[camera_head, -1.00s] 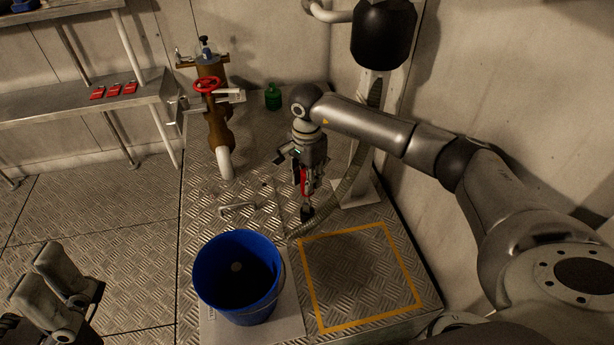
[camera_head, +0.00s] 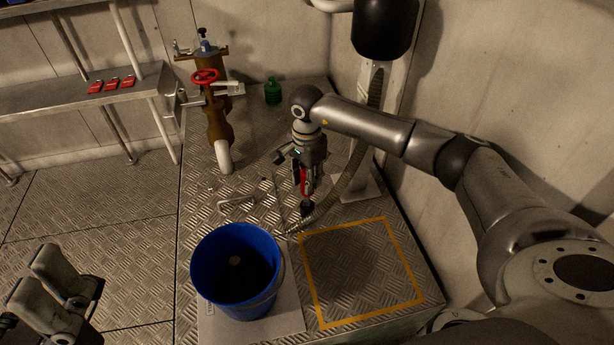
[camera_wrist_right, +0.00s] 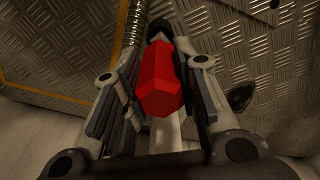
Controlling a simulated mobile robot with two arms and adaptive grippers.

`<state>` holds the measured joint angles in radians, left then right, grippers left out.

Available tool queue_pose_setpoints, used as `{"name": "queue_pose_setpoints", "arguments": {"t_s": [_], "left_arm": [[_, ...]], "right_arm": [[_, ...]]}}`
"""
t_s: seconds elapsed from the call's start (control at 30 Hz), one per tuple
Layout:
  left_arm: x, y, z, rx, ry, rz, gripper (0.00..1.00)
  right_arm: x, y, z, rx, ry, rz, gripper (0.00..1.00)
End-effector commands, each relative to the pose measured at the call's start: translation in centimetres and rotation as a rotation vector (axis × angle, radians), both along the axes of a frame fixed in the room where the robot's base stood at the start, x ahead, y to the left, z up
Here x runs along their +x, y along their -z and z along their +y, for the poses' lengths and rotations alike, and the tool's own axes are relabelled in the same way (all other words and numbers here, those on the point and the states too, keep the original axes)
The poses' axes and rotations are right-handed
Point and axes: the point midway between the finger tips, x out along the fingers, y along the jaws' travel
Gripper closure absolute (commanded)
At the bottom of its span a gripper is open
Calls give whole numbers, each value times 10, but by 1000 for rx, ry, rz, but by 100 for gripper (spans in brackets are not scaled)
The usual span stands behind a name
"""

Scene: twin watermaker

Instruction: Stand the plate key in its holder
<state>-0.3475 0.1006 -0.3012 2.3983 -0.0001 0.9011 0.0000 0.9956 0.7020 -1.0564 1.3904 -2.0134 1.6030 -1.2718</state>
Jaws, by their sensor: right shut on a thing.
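My right gripper (camera_head: 306,184) points down over the metal deck and is shut on a red-handled tool, which I take to be the plate key (camera_head: 303,181). In the right wrist view, the red faceted handle (camera_wrist_right: 161,80) sits between the fingers of my right gripper (camera_wrist_right: 158,92). A black part (camera_head: 307,208) shows at the tool's lower end, close to the deck. Whether it touches is unclear. I cannot make out the holder for certain. Part of my left arm or gripper (camera_head: 65,290) shows at the lower left, its jaws unclear.
A blue bucket (camera_head: 215,275) stands in front, left of a yellow-outlined square (camera_head: 311,285). A metal bracket (camera_head: 237,203) lies left of my right gripper. A ribbed hose (camera_head: 345,190) runs close on the right. A brown valve pipe (camera_head: 216,120) and green bottle (camera_head: 272,92) stand behind.

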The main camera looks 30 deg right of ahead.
Motion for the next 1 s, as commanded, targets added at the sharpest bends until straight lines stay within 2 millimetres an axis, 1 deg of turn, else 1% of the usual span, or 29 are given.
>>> {"name": "queue_pose_setpoints", "arguments": {"t_s": [0.37, 0.4, 0.6, 0.87, 1.0], "left_arm": [[0, 7, 0, 0, -1, 0, 0], [0, 7, 0, 0, -1, 0, 0], [0, 6, 0, 0, -1, 0, 0], [-1, 6, 1, -2, -3, 2, 0], [0, 6, 1, -3, -4, 1, 0]], "right_arm": [[0, 10, 0, 0, 0, 0, 89], [0, 10, 0, 0, 0, -1, 70], [0, 9, 0, 0, 0, 0, 47], [0, 10, 0, 0, 0, 0, 47], [1, 2, 0, 1, -1, -2, 47]]}}
